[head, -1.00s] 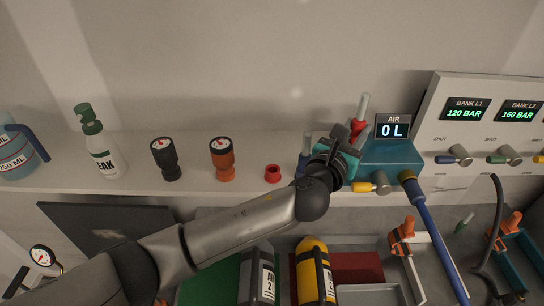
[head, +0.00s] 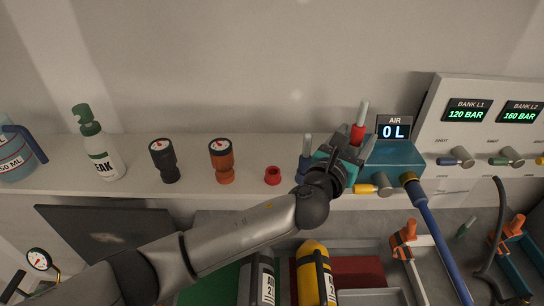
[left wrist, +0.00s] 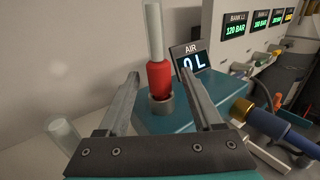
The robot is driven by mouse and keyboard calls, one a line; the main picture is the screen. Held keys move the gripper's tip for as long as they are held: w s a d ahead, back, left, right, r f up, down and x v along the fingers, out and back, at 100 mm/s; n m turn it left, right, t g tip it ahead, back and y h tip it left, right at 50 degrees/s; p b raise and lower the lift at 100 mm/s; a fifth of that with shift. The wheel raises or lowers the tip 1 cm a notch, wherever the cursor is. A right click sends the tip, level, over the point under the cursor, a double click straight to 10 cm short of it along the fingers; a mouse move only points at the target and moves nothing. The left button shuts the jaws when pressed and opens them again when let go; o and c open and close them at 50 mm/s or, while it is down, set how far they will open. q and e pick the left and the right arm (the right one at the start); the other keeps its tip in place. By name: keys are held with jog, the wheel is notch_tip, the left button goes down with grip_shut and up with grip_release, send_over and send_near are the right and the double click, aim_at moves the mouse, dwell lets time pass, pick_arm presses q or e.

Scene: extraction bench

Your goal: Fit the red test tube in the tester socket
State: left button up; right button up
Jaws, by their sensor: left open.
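The red test tube (head: 358,132), red below with a pale clear top, stands nearly upright at the teal tester (head: 392,153). In the left wrist view the tube (left wrist: 158,77) has its lower end in the grey ring of the socket (left wrist: 162,104) on the tester's top; how deep it sits I cannot tell. My left gripper (head: 352,148) is open at the tester. In the left wrist view its two fingers (left wrist: 158,88) lie apart on either side of the tube, with gaps to it. My right gripper is not in view.
The AIR display (head: 393,127) reads 0 L behind the tester. A blue tube (head: 306,145) stands left of my gripper. A red ring (head: 272,175), an orange gauge (head: 222,160) and a black gauge (head: 164,160) stand on the shelf. A blue hose (head: 432,230) hangs at the right.

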pick_arm(q)
jog(key=v, duration=1.5)
jog(key=shift+b, duration=0.3)
jog(key=shift+s+a, duration=0.1)
